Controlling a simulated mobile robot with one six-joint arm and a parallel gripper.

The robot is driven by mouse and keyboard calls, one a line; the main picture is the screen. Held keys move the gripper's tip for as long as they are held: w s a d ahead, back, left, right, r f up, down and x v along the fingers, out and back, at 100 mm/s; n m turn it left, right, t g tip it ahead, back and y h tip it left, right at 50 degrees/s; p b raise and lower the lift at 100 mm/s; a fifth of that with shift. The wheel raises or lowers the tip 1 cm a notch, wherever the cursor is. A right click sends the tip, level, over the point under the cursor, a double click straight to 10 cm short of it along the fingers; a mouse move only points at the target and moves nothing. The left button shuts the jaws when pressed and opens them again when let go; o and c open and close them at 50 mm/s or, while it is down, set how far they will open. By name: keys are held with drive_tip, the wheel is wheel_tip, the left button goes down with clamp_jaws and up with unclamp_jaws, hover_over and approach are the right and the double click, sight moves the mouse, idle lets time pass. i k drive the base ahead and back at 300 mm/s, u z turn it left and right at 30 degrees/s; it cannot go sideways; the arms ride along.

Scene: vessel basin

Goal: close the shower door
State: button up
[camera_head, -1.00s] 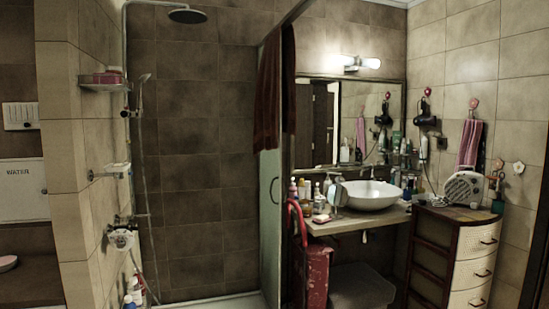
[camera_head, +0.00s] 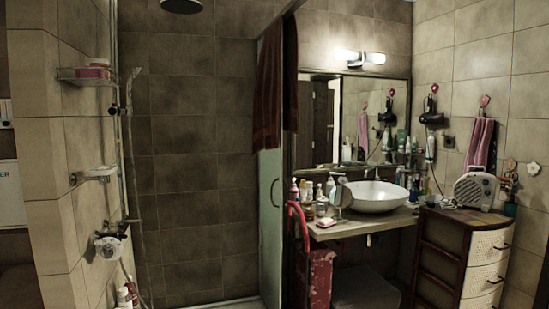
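The shower door (camera_head: 269,225) is a glass panel seen nearly edge-on at the right side of the shower, left of the washbasin. It has a dark curved handle (camera_head: 275,192). A dark red towel (camera_head: 268,95) hangs over its upper part. The shower opening to the left of the panel is clear, so the door looks open. My gripper is not in view.
A counter (camera_head: 350,226) with a white basin (camera_head: 376,196) and several bottles stands right of the door. A red object (camera_head: 318,280) and a stool (camera_head: 362,290) are below it. A drawer cabinet (camera_head: 440,255) is at the right. Tiled wall (camera_head: 30,150) bounds the left.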

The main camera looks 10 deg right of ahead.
sight(271, 180)
drive_tip(key=i, duration=0.35)
drive_tip(key=u, duration=1)
drive_tip(key=k, duration=0.15)
drive_tip(key=z, duration=2.85)
drive_tip(key=i, duration=1.55)
